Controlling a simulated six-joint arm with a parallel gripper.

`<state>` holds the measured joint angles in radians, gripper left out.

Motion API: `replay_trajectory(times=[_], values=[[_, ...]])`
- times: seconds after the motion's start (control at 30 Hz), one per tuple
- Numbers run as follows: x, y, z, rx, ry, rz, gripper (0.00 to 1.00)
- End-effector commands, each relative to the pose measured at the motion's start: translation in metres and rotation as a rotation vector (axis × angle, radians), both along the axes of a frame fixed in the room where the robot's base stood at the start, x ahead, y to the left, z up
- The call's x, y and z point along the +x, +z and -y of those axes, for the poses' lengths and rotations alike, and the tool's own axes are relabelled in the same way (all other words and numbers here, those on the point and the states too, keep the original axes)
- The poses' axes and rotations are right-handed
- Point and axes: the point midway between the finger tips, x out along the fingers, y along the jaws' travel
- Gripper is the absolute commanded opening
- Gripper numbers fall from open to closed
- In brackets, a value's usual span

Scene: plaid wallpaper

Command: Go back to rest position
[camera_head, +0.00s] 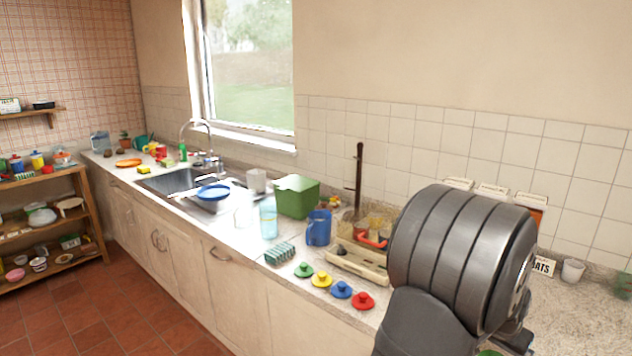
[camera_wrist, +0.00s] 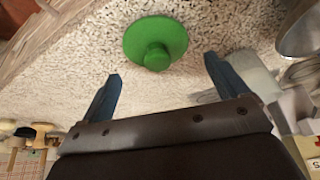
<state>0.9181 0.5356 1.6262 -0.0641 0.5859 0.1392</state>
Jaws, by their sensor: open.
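My gripper (camera_wrist: 162,68) is open in the wrist view, with its two blue-grey fingers spread and nothing between them. A green knobbed lid (camera_wrist: 155,32) lies on the speckled counter just beyond the fingertips, apart from them. In the head view my dark grey arm fills the lower right over the counter, and the fingers cannot be made out behind it. A bit of green (camera_head: 490,352) shows at the bottom edge beside my arm; I cannot tell whether it is the same lid.
Green (camera_head: 303,269), yellow (camera_head: 321,279), blue (camera_head: 341,290) and red (camera_head: 363,300) knobbed lids line the counter's front edge. A cream tray (camera_head: 352,268), blue jug (camera_head: 318,228) and green box (camera_head: 296,196) stand behind. A white cup (camera_head: 572,271) is right of my arm.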

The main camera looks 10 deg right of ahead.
Motion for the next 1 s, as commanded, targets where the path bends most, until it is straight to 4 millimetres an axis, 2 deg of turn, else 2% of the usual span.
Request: replay_trajectory(times=[0.1,0.77,1.0], values=[[-0.001,0.025,0.000,-0.001,-0.001,0.001,0.91],[-0.118,0.091,0.015,0.000,-0.004,0.000,0.91],[-0.072,0.110,0.027,0.005,0.010,-0.002,0.91]])
